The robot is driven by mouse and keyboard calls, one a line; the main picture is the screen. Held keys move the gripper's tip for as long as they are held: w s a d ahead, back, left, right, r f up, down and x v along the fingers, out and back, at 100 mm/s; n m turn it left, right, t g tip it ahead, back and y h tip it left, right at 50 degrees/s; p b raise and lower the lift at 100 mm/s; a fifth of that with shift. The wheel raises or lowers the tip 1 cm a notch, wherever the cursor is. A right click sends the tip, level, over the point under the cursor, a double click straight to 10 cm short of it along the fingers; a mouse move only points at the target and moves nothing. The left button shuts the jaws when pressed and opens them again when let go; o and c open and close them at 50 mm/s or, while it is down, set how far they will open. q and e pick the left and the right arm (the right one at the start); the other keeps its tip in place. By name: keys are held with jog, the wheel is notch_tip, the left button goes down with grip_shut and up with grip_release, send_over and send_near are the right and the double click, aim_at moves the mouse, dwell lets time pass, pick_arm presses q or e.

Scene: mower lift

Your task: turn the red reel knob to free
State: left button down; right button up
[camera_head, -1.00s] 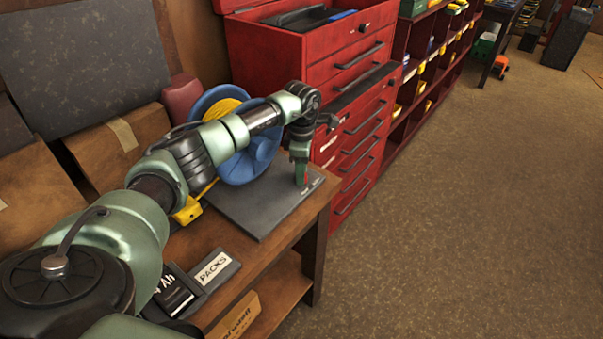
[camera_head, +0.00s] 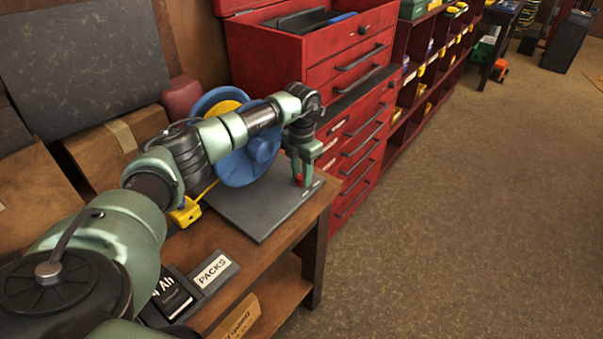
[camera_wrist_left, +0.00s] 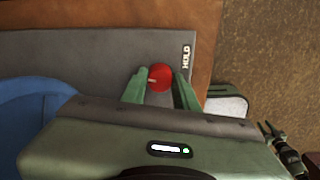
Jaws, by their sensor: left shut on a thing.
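The red reel knob (camera_wrist_left: 160,77) sits on the dark grey plate (camera_head: 262,217) near its right end. In the head view the knob (camera_head: 299,179) shows as a small red patch low between my fingers. My left gripper (camera_head: 301,177) points down at it, shut on the knob with one finger on each side. The left wrist view shows the two green fingers (camera_wrist_left: 158,86) against the knob. A short pale mark shows on the knob's left half. The word HOLD (camera_wrist_left: 186,57) is printed on the plate to its right; any other label is hidden.
The blue reel (camera_head: 249,150) with yellow cord stands on the plate, just behind and left of my left wrist. A red tool chest (camera_head: 345,130) stands beyond the bench. A PACKS tray (camera_head: 214,270) lies nearer on the bench. The floor at right is clear.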

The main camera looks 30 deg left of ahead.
pick_arm(q)
jog(key=shift+r+n, duration=0.1)
jog(key=shift+n, duration=0.9)
jog(key=c, duration=1.1)
grip_release()
notch_tip(320, 180, up, 8)
jog(key=shift+f+b, duration=0.1)
jog(key=shift+b, duration=0.7)
jog(key=shift+f, duration=0.1)
